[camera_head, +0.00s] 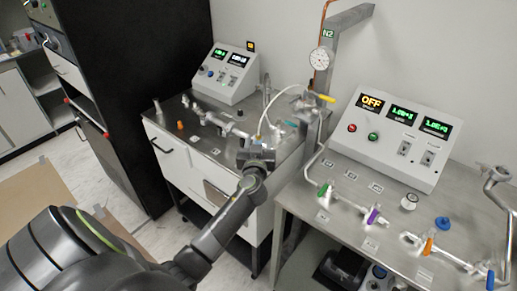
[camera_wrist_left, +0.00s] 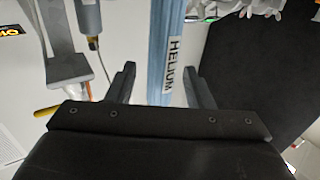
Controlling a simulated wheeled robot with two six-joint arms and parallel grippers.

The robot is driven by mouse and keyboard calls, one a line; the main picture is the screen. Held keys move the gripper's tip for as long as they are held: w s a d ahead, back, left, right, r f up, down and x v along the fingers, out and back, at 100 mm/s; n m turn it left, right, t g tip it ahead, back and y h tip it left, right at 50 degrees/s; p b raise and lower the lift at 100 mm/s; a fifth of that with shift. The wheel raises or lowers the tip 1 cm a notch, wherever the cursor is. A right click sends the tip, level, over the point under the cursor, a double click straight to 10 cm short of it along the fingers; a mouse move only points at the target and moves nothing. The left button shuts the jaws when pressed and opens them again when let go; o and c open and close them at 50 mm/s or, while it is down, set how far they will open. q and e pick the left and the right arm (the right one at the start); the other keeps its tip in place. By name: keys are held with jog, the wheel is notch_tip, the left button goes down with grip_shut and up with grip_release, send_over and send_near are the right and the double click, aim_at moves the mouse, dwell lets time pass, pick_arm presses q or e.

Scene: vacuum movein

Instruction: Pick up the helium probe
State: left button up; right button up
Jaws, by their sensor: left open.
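In the left wrist view a blue-grey upright bar labelled HELIUM (camera_wrist_left: 174,50) shows between my two fingers, with a gap on each side. I cannot tell how far beyond the fingertips it is, or whether it is the helium probe. A grey cylinder with a thin cable (camera_wrist_left: 88,18) hangs left of it, beyond the left finger. My left gripper (camera_wrist_left: 158,82) is open and empty. In the head view my left gripper (camera_head: 257,153) is over the left bench near its right end, and its fingers are hidden behind its body. My right gripper is not in view.
A steel post marked N2 (camera_head: 345,22) with a gauge stands behind my gripper. A yellow handle (camera_head: 322,97) and a white tube (camera_head: 280,95) are close. A right bench (camera_head: 335,212) holds valves and a control box (camera_head: 392,138). A black cabinet (camera_head: 140,60) stands left.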

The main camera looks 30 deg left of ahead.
pick_arm(q)
grip_shut()
dwell(0.3)
